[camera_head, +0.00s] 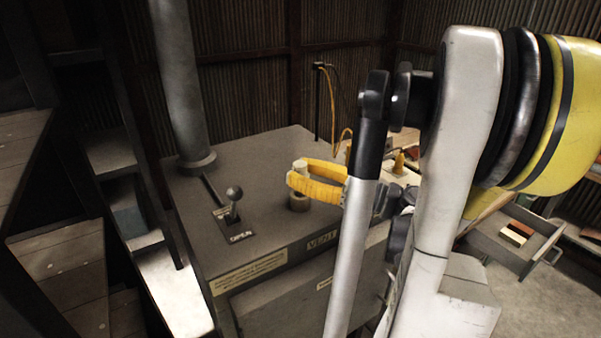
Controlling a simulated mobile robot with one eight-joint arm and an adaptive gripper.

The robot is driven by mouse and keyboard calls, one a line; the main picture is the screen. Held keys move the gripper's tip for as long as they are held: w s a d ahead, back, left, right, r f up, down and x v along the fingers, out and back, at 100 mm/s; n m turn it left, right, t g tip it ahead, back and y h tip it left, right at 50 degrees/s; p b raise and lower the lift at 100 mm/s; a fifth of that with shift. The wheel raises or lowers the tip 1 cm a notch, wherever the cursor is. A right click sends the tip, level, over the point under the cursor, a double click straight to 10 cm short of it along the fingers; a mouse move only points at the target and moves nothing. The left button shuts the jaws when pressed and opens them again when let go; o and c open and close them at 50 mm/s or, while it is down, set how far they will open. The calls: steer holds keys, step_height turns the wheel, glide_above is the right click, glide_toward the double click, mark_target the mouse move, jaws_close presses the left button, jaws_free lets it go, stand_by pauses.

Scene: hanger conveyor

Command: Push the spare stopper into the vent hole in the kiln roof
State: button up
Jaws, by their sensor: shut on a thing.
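The kiln (265,215) is a grey box with a flat roof, marked VENT on its front edge. My gripper (299,174), with yellow fingers, is over the roof, shut on the pale stopper (300,164). The top of the stopper shows between the fingertips. The hole itself is hidden, so how deep the stopper sits cannot be seen.
A flue pipe (178,85) rises from the roof's back left. A lever with a ball knob (234,194) stands left of my gripper, beside an OPEN label. Steps (65,260) are at the left. An open drawer (508,243) with blocks is at the right.

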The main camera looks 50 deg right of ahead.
steer(key=shift+f+b, duration=2.35)
steer(key=shift+b, duration=0.05)
stand_by(2.4)
steer(key=o, duration=1.3)
steer(key=shift+c, duration=0.2)
steer(key=v, duration=1.2)
